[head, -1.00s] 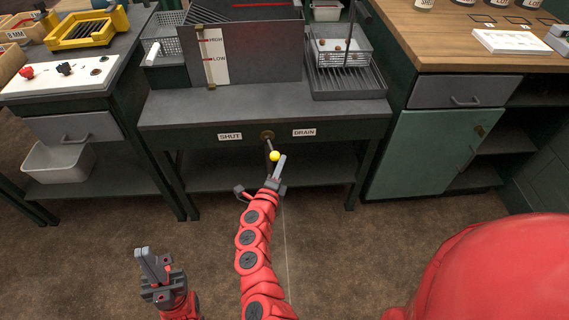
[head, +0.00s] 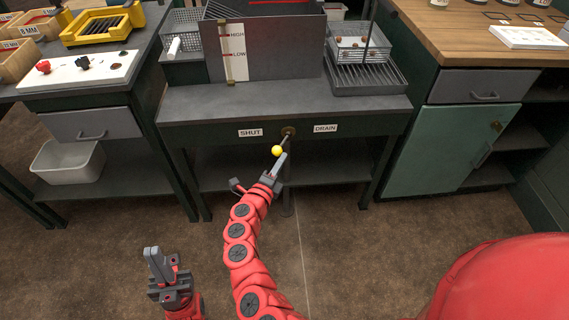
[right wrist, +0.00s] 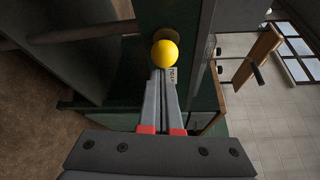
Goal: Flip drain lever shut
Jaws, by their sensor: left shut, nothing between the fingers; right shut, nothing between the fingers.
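The drain lever, a thin rod with a yellow ball knob (head: 278,150), hangs from a round brass pivot (head: 289,131) on the bench front. It tilts down and to the left, towards the side of the SHUT label (head: 250,132). The DRAIN label (head: 325,128) is right of the pivot. My right gripper (head: 281,160) is shut and empty, with its fingertips just below the knob, touching or nearly touching. In the right wrist view the knob (right wrist: 165,54) sits at the tips of the closed fingers (right wrist: 160,75). My left gripper (head: 152,252) is shut, low and away from the bench.
The bench top (head: 300,103) carries a grey tank panel with HIGH and LOW marks (head: 235,55) and a wire basket (head: 358,45). A lower shelf (head: 320,172) lies behind the lever. A green cabinet (head: 450,145) stands right. Floor in front is open.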

